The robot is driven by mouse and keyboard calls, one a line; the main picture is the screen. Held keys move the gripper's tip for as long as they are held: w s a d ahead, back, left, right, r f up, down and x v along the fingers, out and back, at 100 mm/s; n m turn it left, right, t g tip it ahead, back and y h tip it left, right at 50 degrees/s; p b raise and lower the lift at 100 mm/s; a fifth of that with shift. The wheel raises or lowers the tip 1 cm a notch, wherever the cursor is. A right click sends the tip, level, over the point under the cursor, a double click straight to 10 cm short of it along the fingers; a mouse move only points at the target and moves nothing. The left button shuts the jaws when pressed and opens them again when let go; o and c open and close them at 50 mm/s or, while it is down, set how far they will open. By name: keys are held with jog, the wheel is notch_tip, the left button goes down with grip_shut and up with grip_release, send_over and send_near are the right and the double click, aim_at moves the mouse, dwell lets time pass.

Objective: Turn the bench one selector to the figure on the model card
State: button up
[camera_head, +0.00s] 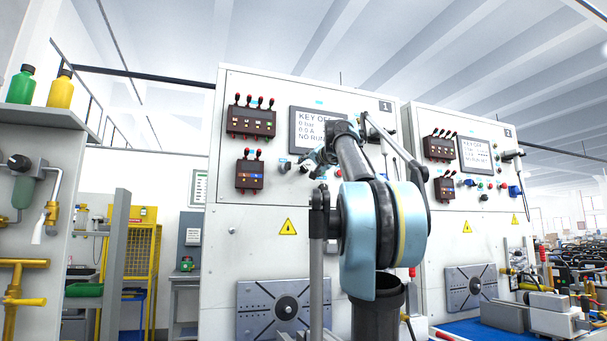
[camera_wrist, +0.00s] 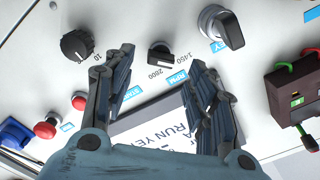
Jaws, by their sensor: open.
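Bench one (camera_head: 250,215) is the white panel marked 1 in the head view, with a screen (camera_head: 306,117) reading KEY OFF, 0 bar, 0.0 A. My gripper (camera_head: 322,160) is at the panel below the screen, partly hidden by my arm. In the wrist view my gripper (camera_wrist: 162,66) is open, its two dark ribbed fingers apart. The small black selector (camera_wrist: 159,57), labelled RPM with 1450 and 2800, shows between and beyond the fingertips. Nothing is held. I cannot tell which figure the selector points to. I cannot make out a readable model card.
In the wrist view a round black knob (camera_wrist: 77,44) is left of the selector and a black key switch (camera_wrist: 224,27) is right. Red buttons (camera_wrist: 47,127) are at left. A dark terminal block with leads (camera_wrist: 296,101) is at right. A second bench (camera_head: 440,230) stands at right.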

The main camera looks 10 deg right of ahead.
aim_at(306, 169)
jog(key=shift+w+a, duration=0.25)
jog(key=shift+w, duration=0.95)
jog(key=shift+w+a, duration=0.2)
jog(key=shift+w, duration=1)
